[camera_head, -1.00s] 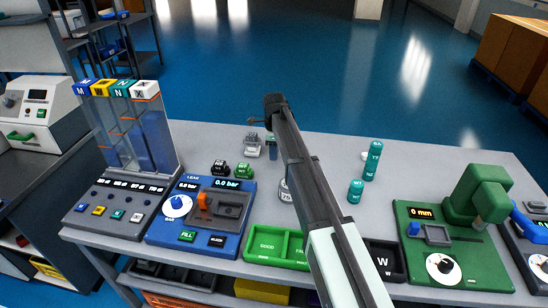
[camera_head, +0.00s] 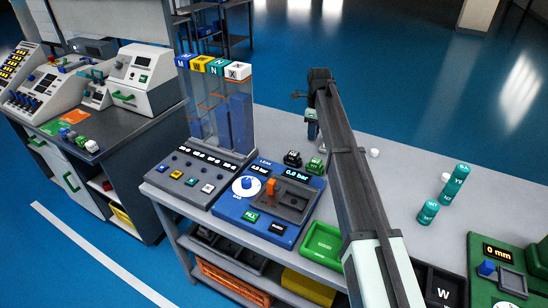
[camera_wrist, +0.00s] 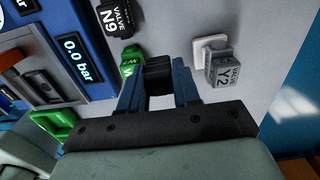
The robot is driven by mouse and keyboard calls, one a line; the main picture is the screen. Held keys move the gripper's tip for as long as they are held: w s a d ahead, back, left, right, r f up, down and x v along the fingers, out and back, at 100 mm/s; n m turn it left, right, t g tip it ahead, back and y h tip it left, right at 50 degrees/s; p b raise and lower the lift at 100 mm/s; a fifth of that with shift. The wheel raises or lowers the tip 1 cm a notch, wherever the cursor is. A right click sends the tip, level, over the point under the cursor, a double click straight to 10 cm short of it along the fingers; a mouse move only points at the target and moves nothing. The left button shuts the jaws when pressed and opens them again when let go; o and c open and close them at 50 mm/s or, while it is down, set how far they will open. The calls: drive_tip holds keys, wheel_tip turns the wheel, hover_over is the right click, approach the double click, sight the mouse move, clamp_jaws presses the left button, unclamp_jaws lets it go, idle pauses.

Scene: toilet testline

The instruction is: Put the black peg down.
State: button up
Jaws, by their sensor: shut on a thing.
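My gripper (camera_wrist: 160,78) is shut on the black peg (camera_wrist: 158,73), which shows as a dark block between the two blue fingers in the wrist view. Most of the peg is hidden by the fingers. In the head view my gripper (camera_head: 312,128) is over the back part of the grey bench (camera_head: 395,185), behind the small black and green blocks. The peg cannot be made out there. I cannot tell whether it touches the bench.
A black valve block (camera_wrist: 115,18) and a green block (camera_wrist: 130,60) lie left of the fingers; a grey Y2 valve (camera_wrist: 222,70) lies right. The blue leak station (camera_head: 270,200), a clear-fronted rack (camera_head: 222,115) and teal cylinders (camera_head: 455,185) stand on the bench.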

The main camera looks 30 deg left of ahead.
hover_over(272, 157)
drive_tip(key=shift+f, duration=4.95)
drive_tip(key=shift+f, duration=0.1)
drive_tip(key=o, duration=1)
drive_tip(key=shift+o, duration=0.2)
wheel_tip(272, 157, up, 12)
